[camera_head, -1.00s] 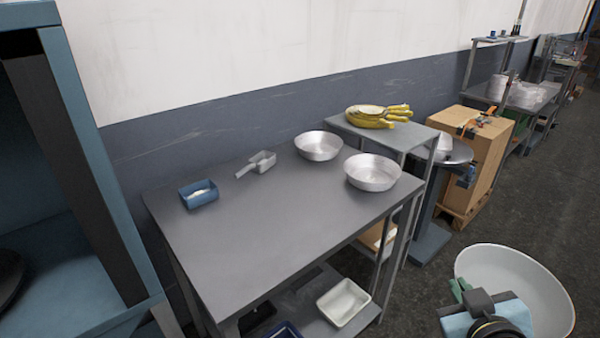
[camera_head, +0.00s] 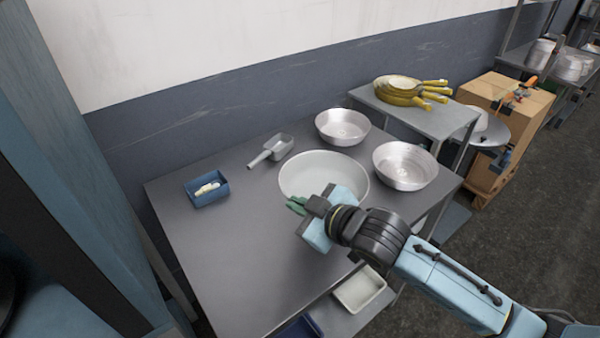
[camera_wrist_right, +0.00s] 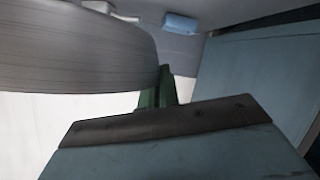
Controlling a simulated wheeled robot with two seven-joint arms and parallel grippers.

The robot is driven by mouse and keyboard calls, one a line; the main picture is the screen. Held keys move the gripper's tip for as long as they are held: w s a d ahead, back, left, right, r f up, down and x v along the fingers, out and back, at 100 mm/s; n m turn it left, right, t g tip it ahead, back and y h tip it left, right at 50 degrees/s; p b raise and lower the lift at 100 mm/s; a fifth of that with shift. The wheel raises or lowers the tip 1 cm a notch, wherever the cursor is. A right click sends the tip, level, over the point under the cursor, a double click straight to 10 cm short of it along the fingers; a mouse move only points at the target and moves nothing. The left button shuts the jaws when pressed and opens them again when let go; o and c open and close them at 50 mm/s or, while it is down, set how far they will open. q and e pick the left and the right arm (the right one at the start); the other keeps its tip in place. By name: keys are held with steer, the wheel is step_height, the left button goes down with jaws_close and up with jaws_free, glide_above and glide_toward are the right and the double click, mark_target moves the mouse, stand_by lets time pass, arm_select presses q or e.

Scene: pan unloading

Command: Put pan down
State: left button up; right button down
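A large round pale pan (camera_head: 325,172) is over the middle of the grey table (camera_head: 225,255) in the head view. My right gripper (camera_head: 298,205) is at the pan's near left rim, with its green fingers at the edge, and appears shut on it. In the right wrist view the pan's grey wall (camera_wrist_right: 75,50) fills the upper left, and the green finger (camera_wrist_right: 165,92) meets its edge. Whether the pan's base touches the tabletop cannot be told. My left gripper is out of view.
Two metal bowls (camera_head: 342,126) (camera_head: 405,166) stand close behind and right of the pan. A metal scoop (camera_head: 272,149) and a blue tray (camera_head: 206,189) lie at the back left. The table's front left is clear.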

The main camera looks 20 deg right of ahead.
steer(key=shift+w+d+r+n+g+y+p, duration=0.1)
steer(key=shift+w+d+n+g+y+p, duration=0.2)
steer(key=shift+n+y+p, duration=0.15)
steer(key=shift+w+d+f+n, duration=0.2)
steer(key=shift+d+f+n, duration=0.05)
glide_above(305, 246)
steer(key=shift+y, duration=0.25)
step_height(305, 246, down, 6)
steer(key=shift+w+f, duration=0.1)
step_height(305, 246, down, 4)
steer(key=shift+f, duration=0.15)
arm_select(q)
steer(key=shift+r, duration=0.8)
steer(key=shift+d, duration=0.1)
arm_select(e)
steer(key=shift+f, duration=0.1)
steer(key=c, duration=2)
jaws_free()
steer(key=shift+f, duration=0.15)
steer(key=shift+c, duration=0.2)
steer(key=o, duration=0.4)
